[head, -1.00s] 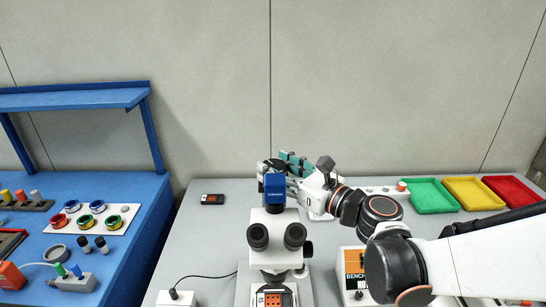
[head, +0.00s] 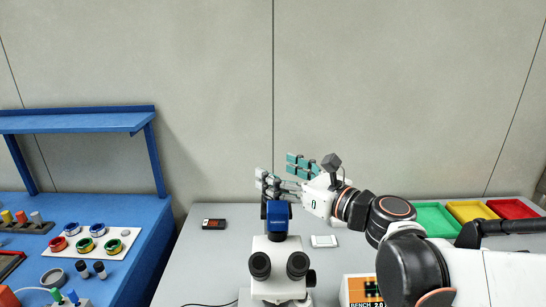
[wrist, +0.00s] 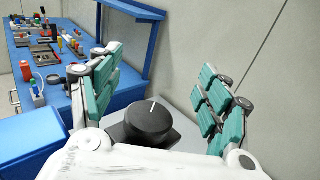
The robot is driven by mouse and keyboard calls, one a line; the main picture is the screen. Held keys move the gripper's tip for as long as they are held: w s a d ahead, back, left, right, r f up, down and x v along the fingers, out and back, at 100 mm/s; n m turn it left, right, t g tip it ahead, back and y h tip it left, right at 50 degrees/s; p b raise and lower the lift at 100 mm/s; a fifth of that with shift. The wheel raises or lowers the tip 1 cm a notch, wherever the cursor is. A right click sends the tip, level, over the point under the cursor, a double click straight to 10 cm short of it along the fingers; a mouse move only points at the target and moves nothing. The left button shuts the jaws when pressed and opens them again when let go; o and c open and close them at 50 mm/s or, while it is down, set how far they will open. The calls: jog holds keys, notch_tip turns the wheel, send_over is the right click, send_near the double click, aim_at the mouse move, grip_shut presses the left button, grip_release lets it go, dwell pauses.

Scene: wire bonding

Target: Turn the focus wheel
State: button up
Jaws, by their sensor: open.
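My gripper (head: 276,173) has teal-padded fingers, spread open and empty, above and apparently behind the blue top of the white microscope (head: 273,248) in the head view. In the wrist view my gripper (wrist: 160,64) shows fingers at left and right with a wide gap. A round black wheel (wrist: 149,117) with a white line on its face, apparently the focus wheel, sits low between them, partly hidden by the white gripper body. No contact is visible. The head view does not clearly show this wheel behind the microscope. A black knob (head: 311,278) shows on the microscope's right side.
Green (head: 437,220), yellow (head: 472,211) and red (head: 512,208) trays stand at the back right. A small white device (head: 324,241) and an orange-fronted box (head: 362,290) stand right of the microscope. The blue bench (head: 130,275) with a shelf is at left.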

jog(key=shift+r, duration=2.05)
